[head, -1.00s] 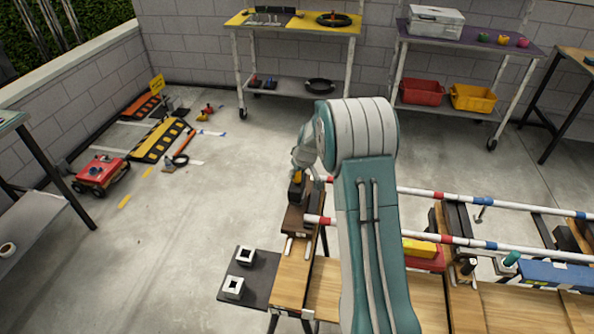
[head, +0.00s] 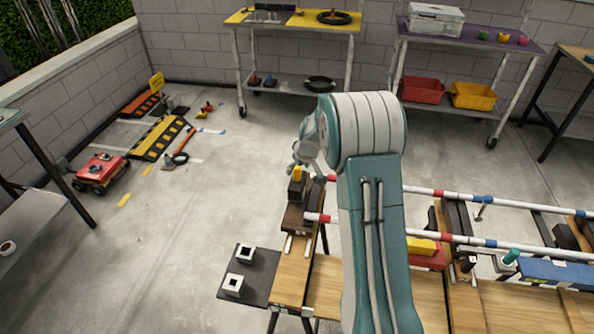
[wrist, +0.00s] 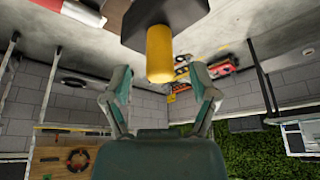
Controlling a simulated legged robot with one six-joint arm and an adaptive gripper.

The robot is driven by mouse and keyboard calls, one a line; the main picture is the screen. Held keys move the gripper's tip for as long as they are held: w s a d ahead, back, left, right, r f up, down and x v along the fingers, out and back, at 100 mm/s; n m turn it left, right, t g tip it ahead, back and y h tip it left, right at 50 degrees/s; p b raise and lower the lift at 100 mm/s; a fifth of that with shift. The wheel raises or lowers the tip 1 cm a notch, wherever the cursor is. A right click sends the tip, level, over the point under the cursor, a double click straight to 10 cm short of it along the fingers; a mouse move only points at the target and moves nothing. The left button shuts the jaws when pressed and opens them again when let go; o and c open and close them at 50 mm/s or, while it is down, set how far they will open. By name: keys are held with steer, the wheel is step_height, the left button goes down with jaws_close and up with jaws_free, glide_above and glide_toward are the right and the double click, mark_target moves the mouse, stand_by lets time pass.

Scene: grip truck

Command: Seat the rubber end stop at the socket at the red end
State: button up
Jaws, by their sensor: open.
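The rubber end stop, a black block (head: 296,189) with a yellow grip (head: 297,173), stands upright on a dark brown support at the near-left end of the rails, by the red bands. In the wrist view its yellow grip (wrist: 160,55) and dark body (wrist: 180,12) hang in from the top. My gripper (head: 305,171) is open and empty, just above and beside the yellow grip. In the wrist view its fingers (wrist: 161,72) are spread on either side of the grip, with a gap on both sides. The socket is hidden under the block, so I cannot tell how deep it sits.
Two white rails with red (head: 325,219) and blue bands run right from the wooden bench (head: 292,277). A dark side plate (head: 260,265) carries two white square pieces (head: 245,254). A red cart (head: 101,171) stands on the floor at left.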

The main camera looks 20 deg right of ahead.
steer(key=v, duration=1)
steer(key=s+a+r, duration=0.9)
steer(key=s+r, duration=0.3)
steer(key=s, duration=0.2)
steer(key=s+a+m, duration=0.1)
steer(key=s+a, duration=0.1)
steer(key=s, duration=0.7)
steer(key=s+a+r+m+t, duration=0.1)
steer(key=s+a, duration=0.1)
steer(key=s, duration=0.8)
steer(key=shift+a+r+h, duration=0.15)
steer(key=shift+a+h, duration=0.15)
steer(key=shift+h, duration=0.1)
